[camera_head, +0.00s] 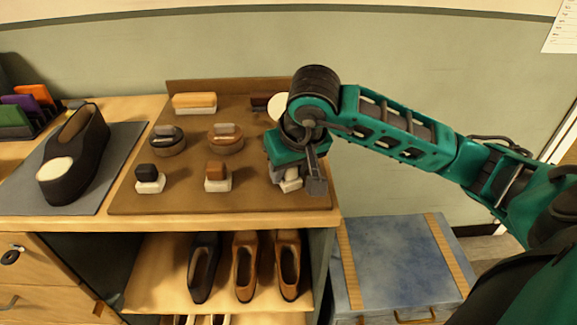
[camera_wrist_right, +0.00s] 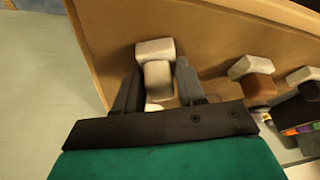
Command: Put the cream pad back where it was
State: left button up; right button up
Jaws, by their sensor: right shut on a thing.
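The cream pad (camera_head: 290,184) has a whitish block base and a cream grip. It is at the right end of the front row on the brown board (camera_head: 190,112). My right gripper (camera_head: 298,180) is shut on its grip, and the arm hides part of it. In the right wrist view the cream pad (camera_wrist_right: 157,74) sits between the two fingers (camera_wrist_right: 158,88). I cannot tell whether its base touches the board. A black pad (camera_head: 149,178) and a brown pad (camera_head: 217,177) stand left of it in the same row. My left gripper is not in view.
Behind stand a dark tin (camera_head: 167,143), a brown tin (camera_head: 226,143), a yellow-topped brush (camera_head: 195,102) and a partly hidden round white thing (camera_head: 277,107). A black shoe (camera_head: 75,160) lies on a grey mat (camera_head: 108,185) at left.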

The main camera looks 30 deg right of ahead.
jog(key=o, duration=1)
jog(key=shift+r+p, duration=0.15)
jog(key=shift+p, duration=0.15)
jog(key=shift+s+r, duration=0.1)
jog(key=shift+r, duration=0.25)
pick_arm(q)
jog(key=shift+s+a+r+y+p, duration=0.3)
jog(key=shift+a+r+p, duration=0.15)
jog(key=shift+p, duration=0.35)
pick_arm(e)
jog(key=v, duration=1.1)
jog(key=shift+r, duration=0.15)
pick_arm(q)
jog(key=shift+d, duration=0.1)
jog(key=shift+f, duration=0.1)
pick_arm(e)
jog(key=shift+s, duration=0.1)
